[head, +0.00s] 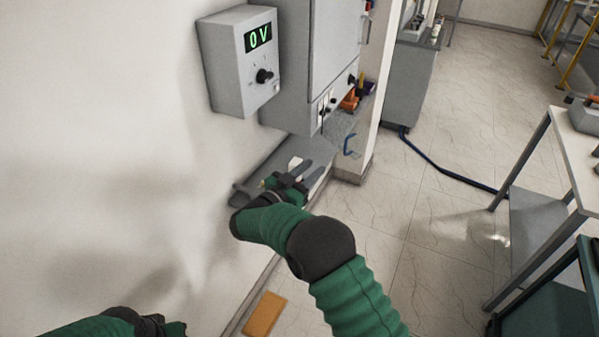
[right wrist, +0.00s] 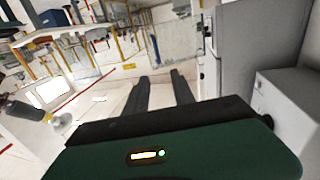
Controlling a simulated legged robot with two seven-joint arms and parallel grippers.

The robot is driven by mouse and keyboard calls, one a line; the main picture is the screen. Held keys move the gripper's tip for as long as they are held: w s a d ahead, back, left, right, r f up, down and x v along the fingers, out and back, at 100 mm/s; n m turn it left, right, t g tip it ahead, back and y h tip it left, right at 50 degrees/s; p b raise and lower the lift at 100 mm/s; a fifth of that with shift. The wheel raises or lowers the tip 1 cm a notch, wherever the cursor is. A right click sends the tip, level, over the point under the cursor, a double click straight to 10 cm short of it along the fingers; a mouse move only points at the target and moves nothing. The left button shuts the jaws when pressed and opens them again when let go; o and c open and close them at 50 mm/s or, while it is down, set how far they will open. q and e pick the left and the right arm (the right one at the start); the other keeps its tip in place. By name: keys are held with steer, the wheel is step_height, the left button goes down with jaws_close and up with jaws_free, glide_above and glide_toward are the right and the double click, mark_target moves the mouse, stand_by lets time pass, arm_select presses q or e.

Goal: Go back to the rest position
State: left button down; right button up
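My right gripper (head: 308,166) reaches in beside the wall, above a grey ledge and below the cabinet in the head view. In the right wrist view its two dark fingers (right wrist: 162,85) stand apart with a gap between them. The gripper is open and nothing shows between the fingers. My left arm (head: 130,325) shows only at the bottom left edge of the head view. Its fingertips cannot be made out there.
A grey box (head: 228,70) with a green "0 V" display and a knob hangs on the wall beside a grey cabinet (head: 325,45). A table (head: 571,160) stands at the right. An orange-brown block (head: 264,314) lies at the bottom. Tiled floor (head: 430,220) is open between.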

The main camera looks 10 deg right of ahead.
steer(key=w+a+r+n+t+y, duration=0.2)
steer(key=w+n+t+y, duration=0.2)
steer(key=y, duration=0.1)
steer(key=s+a+f+n+g+y, duration=0.2)
steer(key=s+f+n+y, duration=0.25)
steer(key=s+y, duration=0.3)
steer(key=s+d+f+g, duration=0.1)
steer(key=s+f+g, duration=0.2)
steer(key=s, duration=0.6)
steer(key=s+d+f+n+g+y, duration=0.1)
steer(key=s+d+f+g, duration=0.1)
steer(key=s, duration=0.8)
steer(key=s+d+f+n+g+y, duration=0.1)
steer(key=s+f+g, duration=0.3)
steer(key=s, duration=0.6)
steer(key=shift+s+d+f+g, duration=0.25)
steer(key=shift+d+g, duration=0.1)
steer(key=shift+g, duration=0.25)
steer(key=shift+d, duration=0.2)
steer(key=shift+a, duration=0.15)
